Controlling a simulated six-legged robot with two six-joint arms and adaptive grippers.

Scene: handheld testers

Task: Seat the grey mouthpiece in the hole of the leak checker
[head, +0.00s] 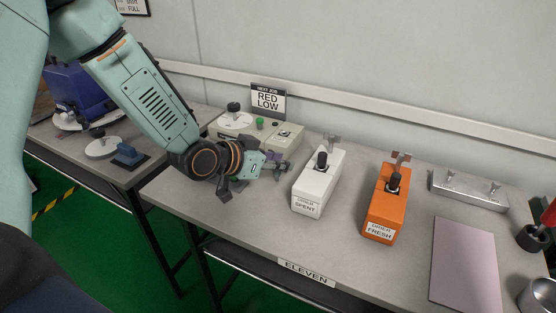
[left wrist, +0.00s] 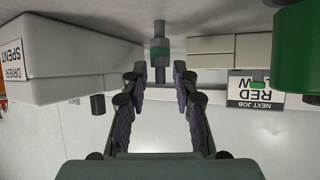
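My left gripper (head: 277,167) is low over the table, between the beige checker and the white box. In the left wrist view its two dark fingers (left wrist: 160,78) are apart. A small upright grey cylinder with a green band (left wrist: 160,42), possibly the mouthpiece, shows between the fingertips, with gaps on both sides. I cannot tell how far beyond the tips it stands; in the head view the gripper hides it. The beige box, probably the leak checker (head: 285,141), has a green button and a dial; its hole is not clearly visible. My right gripper is not in view.
A white DRIER SPENT box (head: 309,190) stands close right of the gripper, an orange DRIER FRESH box (head: 376,205) beyond it. A RED LOW sign (head: 268,101) stands behind. A pink mat (head: 465,265) lies right. A large green object (left wrist: 302,45) looms close in the wrist view.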

